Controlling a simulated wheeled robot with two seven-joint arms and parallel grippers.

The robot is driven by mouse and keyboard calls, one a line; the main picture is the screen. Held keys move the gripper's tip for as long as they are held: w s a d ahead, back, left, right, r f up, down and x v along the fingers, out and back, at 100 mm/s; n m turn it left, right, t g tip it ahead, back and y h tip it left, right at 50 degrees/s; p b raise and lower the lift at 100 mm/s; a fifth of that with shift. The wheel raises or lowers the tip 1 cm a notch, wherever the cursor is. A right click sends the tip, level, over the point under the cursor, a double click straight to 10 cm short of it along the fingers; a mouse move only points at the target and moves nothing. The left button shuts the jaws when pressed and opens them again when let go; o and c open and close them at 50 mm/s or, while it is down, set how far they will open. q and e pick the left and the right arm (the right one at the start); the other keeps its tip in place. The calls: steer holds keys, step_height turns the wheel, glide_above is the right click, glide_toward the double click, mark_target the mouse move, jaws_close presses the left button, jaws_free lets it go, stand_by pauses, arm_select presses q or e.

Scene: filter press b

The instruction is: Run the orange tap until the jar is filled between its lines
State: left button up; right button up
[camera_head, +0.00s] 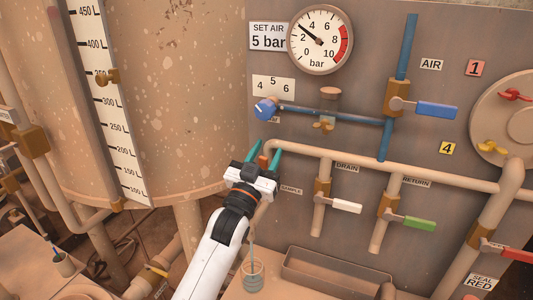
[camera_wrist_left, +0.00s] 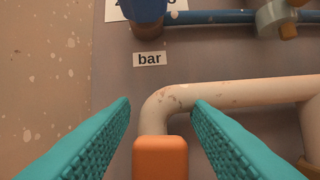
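The orange tap handle (camera_head: 264,160) shows between the teal fingers of my left gripper (camera_head: 263,150) in the head view. In the left wrist view the orange handle (camera_wrist_left: 160,158) sits low between the two fingers of the left gripper (camera_wrist_left: 162,104), which are spread apart with a visible gap on each side. The clear jar (camera_head: 253,276) stands upright below, beside my forearm. A thin blue-grey streak (camera_head: 253,243) runs down above the jar's mouth. Bands show on the jar, but its level against the lines is too small to read. My right gripper is out of view.
The beige pipe (camera_head: 325,152) bends down just behind the orange handle. White (camera_head: 346,206) and green (camera_head: 418,222) lever valves stand to the right. A blue knob (camera_head: 265,108) is above the gripper. A shallow trough (camera_head: 335,275) lies right of the jar; the large tank (camera_head: 165,110) is left.

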arm_select(q)
steer(key=b+v, duration=0.3)
steer(key=v, duration=0.9)
steer(key=shift+f, duration=0.1)
stand_by(6.7)
